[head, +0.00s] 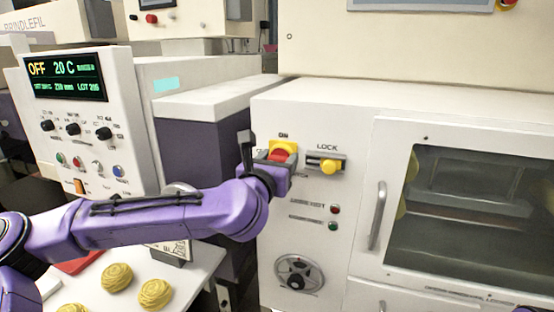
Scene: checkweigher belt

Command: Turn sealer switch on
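A yellow and red switch (284,149) sits on the front of the white machine cabinet (350,110), with the label ON above it. My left gripper (268,166) is right at this switch and covers its lower left part. One dark finger stands up to the left of the switch. I cannot tell whether the fingers touch it, or whether they are open or shut. A display (66,76) on the control panel at the left reads OFF and 20 C. My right gripper is not in view.
Right of the switch is a yellow LOCK slider (329,165). Below are small red and green lamps (334,217) and a round dial (299,276). A windowed door (480,200) with a handle (377,215) is at right. Yellow round items (117,277) lie at lower left.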

